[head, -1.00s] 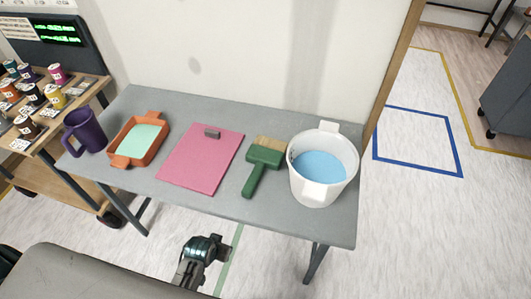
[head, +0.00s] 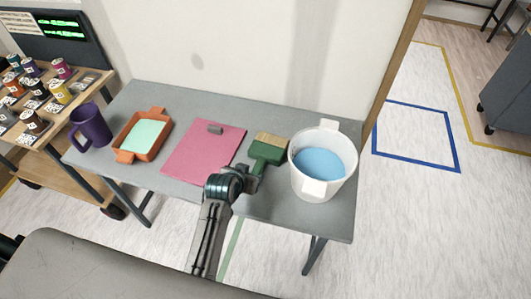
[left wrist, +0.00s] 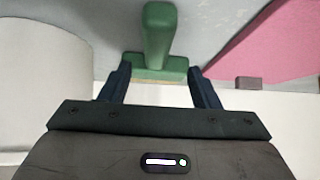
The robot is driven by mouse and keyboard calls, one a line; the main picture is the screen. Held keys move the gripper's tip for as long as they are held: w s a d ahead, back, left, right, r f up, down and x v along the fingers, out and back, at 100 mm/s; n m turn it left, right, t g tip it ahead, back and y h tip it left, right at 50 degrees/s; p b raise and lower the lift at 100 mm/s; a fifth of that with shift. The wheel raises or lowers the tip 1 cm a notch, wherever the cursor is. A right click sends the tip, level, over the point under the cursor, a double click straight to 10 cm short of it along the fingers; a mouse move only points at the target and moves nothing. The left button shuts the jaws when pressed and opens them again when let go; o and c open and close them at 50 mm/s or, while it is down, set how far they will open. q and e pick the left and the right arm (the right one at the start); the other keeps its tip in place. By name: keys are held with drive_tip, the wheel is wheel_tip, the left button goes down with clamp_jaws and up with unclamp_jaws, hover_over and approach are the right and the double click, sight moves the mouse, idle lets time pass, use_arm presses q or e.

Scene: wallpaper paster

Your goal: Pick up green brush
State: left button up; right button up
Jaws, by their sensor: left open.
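The green brush (head: 267,153) lies on the grey table (head: 330,222), between a pink sheet and a white bucket. Its tan bristles point to the table's back, and its green handle points to the front. My left gripper (head: 253,178) is at the handle end of the brush and hides part of the handle in the head view. In the left wrist view, my left gripper (left wrist: 160,72) is open, with the brush (left wrist: 158,35) showing between and beyond its two dark fingers. I cannot tell whether they touch the brush. My right gripper is not in view.
The white bucket (head: 343,178) with blue liquid stands close right of the brush. The pink sheet (head: 203,155) with a small grey block lies left. An orange tray (head: 127,156) and purple mug (head: 92,126) stand further left. A wall rises behind the table.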

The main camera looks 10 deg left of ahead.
sight(255, 173)
use_arm(q)
drive_tip(key=shift+w+d+f, duration=0.1)
drive_tip(key=shift+w+f, duration=0.4)
drive_tip(key=p+x, duration=0.1)
drive_tip(key=x, duration=0.3)
drive_tip(key=shift+w+d+f+p, duration=0.1)
drive_tip(key=shift+d+f+p, duration=0.1)
drive_tip(key=shift+p, duration=0.15)
drive_tip(key=shift+w+f, duration=0.2)
drive_tip(key=shift+f, duration=0.1)
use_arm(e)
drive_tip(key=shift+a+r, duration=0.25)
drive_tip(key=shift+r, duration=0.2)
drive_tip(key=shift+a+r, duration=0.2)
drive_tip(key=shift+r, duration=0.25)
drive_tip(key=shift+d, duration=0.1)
use_arm(q)
drive_tip(key=c, duration=1.1)
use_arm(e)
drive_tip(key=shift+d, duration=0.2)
